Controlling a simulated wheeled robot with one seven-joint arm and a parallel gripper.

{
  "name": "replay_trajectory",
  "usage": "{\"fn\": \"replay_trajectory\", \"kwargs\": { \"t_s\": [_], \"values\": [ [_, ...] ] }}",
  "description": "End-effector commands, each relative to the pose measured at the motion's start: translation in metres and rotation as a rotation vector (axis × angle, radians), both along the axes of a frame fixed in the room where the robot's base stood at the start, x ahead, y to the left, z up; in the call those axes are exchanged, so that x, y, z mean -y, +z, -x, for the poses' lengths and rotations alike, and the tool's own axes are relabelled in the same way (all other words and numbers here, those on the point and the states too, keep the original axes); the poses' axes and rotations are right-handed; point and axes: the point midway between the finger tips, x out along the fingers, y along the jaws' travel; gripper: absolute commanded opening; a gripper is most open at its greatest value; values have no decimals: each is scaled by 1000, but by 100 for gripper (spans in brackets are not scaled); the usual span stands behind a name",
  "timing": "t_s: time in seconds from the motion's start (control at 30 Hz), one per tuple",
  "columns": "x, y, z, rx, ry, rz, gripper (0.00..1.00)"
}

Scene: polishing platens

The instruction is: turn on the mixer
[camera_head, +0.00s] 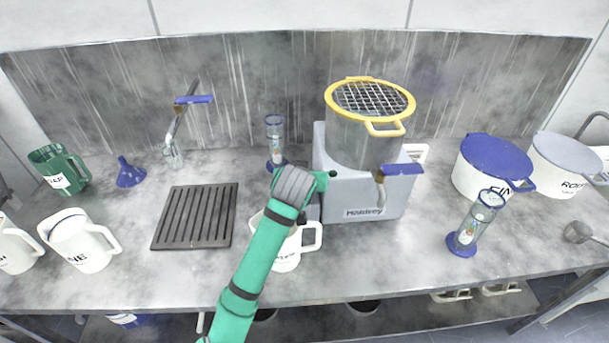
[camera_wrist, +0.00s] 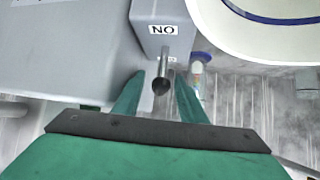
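The mixer (camera_head: 358,196) is a grey box-shaped machine at the middle of the counter, carrying a metal pot (camera_head: 352,140) with a yellow-rimmed mesh lid. In the wrist view its grey side (camera_wrist: 70,50) fills the left. A small grey switch box (camera_wrist: 163,22) there has a label reading "NO" as seen in this view. A short metal lever (camera_wrist: 164,72) with a dark round end sticks out of it. My gripper (camera_wrist: 158,88) is open, with one green finger on each side of the lever; I cannot tell whether they touch it. In the head view my gripper (camera_head: 322,181) is at the mixer's left side.
A white mug (camera_head: 287,256) stands close beside my arm, and its rim fills the wrist view's upper right. A glass cylinder with a blue base (camera_head: 275,140) stands behind my gripper. A blue-handled tap (camera_head: 400,170) projects from the mixer's front.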

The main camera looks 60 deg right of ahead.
Motion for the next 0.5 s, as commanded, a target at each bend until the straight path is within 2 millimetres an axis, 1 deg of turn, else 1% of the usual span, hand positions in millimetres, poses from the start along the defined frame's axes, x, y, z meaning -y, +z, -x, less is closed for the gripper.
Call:
{"fn": "replay_trajectory", "kwargs": {
  "t_s": [0.3,0.37,0.5],
  "values": [
    [-3,1,0,-1,3,-2,37],
    [-6,4,2,-1,2,0,37],
    [-20,17,9,0,2,1,37]
  ]
}}
